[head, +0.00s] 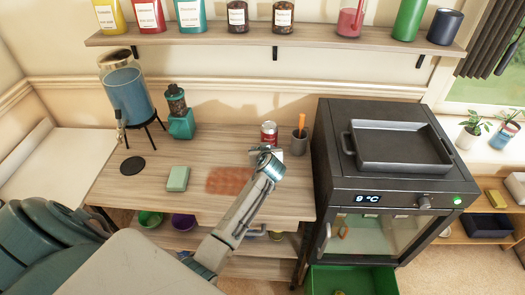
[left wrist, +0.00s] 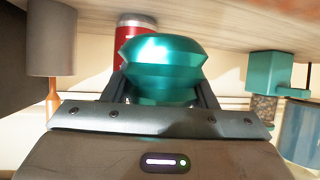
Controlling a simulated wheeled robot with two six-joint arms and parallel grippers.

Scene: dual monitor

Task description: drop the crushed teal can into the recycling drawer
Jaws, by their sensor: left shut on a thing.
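My left gripper (head: 267,154) is above the back of the wooden counter, just in front of a red can. In the left wrist view it is shut on the crushed teal can (left wrist: 162,52), which is pinched in at the middle between the two fingers. In the head view the gripper mostly hides the teal can. An open green drawer (head: 382,279), which looks like the recycling drawer, sits low in front of the black cooler, with something yellow inside. My right gripper is not in view.
The red can (head: 269,131) and a grey cup (head: 299,143) stand close behind the gripper; the can also shows in the left wrist view (left wrist: 128,30). The black cooler (head: 385,185) stands right of the counter (head: 130,195). A teal grinder (head: 181,126) and drink dispenser (head: 127,92) are at left.

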